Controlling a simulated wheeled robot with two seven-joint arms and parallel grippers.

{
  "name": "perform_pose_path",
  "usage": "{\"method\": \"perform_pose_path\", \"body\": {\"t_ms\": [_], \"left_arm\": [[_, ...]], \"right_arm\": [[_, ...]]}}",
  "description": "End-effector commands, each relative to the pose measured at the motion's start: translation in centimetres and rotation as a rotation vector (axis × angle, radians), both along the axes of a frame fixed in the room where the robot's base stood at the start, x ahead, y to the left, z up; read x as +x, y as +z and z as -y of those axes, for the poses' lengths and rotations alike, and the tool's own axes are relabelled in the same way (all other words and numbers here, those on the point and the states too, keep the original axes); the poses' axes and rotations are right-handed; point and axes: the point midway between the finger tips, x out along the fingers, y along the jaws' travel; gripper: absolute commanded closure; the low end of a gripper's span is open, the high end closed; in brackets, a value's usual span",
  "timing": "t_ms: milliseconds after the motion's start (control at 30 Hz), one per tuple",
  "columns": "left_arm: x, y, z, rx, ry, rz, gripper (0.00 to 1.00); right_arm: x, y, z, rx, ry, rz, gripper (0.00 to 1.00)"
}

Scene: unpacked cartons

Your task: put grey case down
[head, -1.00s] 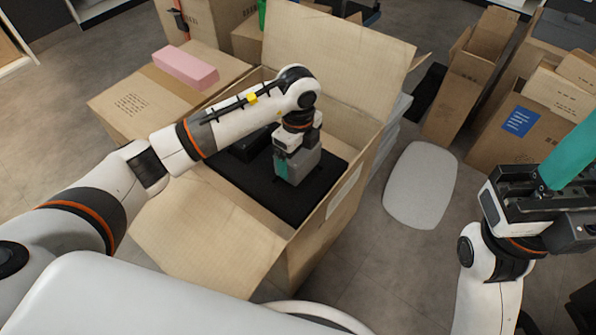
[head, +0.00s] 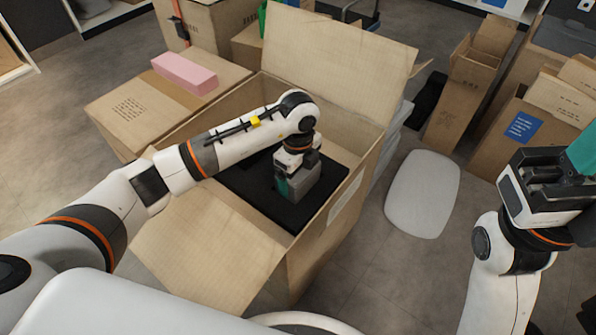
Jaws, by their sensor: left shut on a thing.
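The grey case (head: 305,184) is in the large open carton (head: 330,48), low over the black floor or insert (head: 262,195). My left gripper (head: 290,180) reaches down from above and is shut on the case; a teal finger shows along its left side. I cannot tell whether the case touches the black surface, since its underside is hidden. My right gripper (head: 580,160) is at the right edge, away from the carton. Part of it is cut off, and its jaw opening does not show.
A pink block (head: 184,72) lies on a closed carton (head: 130,103) at the left. Tall carton walls and open flaps surround my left gripper. A white rounded panel (head: 422,195) lies on the floor to the right. More open cartons (head: 470,85) stand at the back right.

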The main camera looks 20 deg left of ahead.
Motion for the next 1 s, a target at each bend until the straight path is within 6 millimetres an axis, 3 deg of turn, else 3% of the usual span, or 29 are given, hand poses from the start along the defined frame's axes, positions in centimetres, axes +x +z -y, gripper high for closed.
{"method": "perform_pose_path", "body": {"t_ms": [133, 167, 200, 433, 567, 633, 1000], "left_arm": [[-0.1, -0.6, 0.0, 0.000, 0.000, -0.001, 0.35], [-0.1, -0.7, 0.0, 0.002, 0.001, -0.002, 0.04], [-0.1, -0.7, 0.0, 0.001, 0.001, -0.004, 0.00], [-0.3, -0.9, 0.0, 0.004, 0.000, -0.010, 0.00], [-0.3, 0.0, 0.0, 0.005, 0.000, -0.010, 0.00], [-0.3, 1.4, 0.0, 0.004, 0.001, -0.008, 0.00], [-0.1, 10.0, 0.0, 0.002, 0.000, -0.002, 0.00]], "right_arm": [[0.0, -0.1, 0.0, 0.000, 0.000, 0.000, 0.64], [0.0, -0.1, 0.0, 0.000, 0.000, 0.001, 0.64], [0.0, -0.1, 0.0, -0.001, 0.000, 0.001, 0.64], [-0.1, 0.1, 0.0, 0.000, 0.001, 0.007, 0.64], [-0.2, 0.3, 0.0, 0.000, 0.001, 0.011, 0.64], [-0.1, 0.8, 0.1, 0.002, 0.001, 0.007, 0.64], [0.4, -1.8, 0.4, 0.013, 0.008, -0.159, 0.64]]}}
